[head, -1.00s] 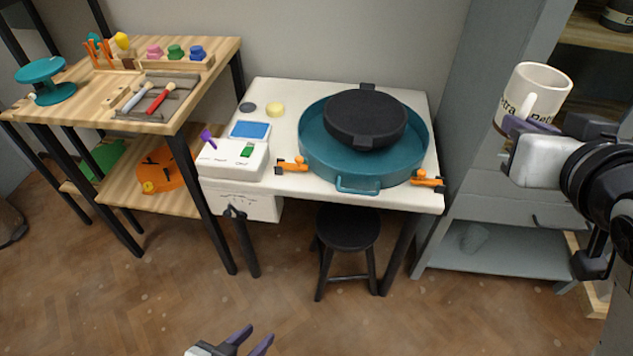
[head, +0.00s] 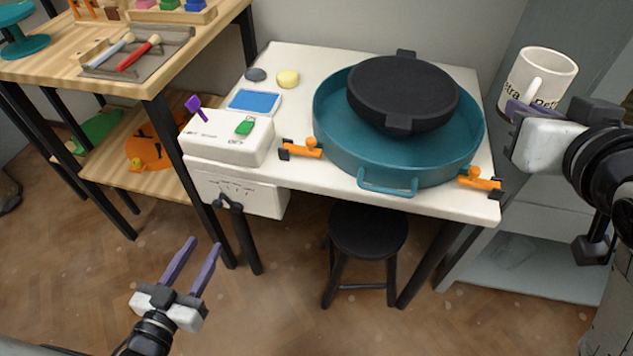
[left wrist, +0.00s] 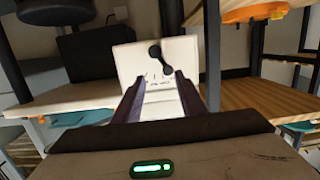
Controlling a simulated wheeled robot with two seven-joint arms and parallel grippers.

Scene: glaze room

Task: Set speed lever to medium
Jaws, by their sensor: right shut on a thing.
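A black lever (head: 229,197) sits on the front of the white box (head: 262,203) under the table's left front edge. Small marks lie along that panel, too small to read. The lever (left wrist: 160,58) also shows in the left wrist view, between and beyond my fingers. My right gripper (head: 527,118) is shut on a white mug (head: 547,72).
The white table (head: 302,62) bears a teal basin (head: 440,160) with a black disc (head: 405,90) and orange clamps (head: 303,148). A black stool (head: 368,232) stands below. A wooden shelf (head: 60,65) stands left. Floor before the panel is clear.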

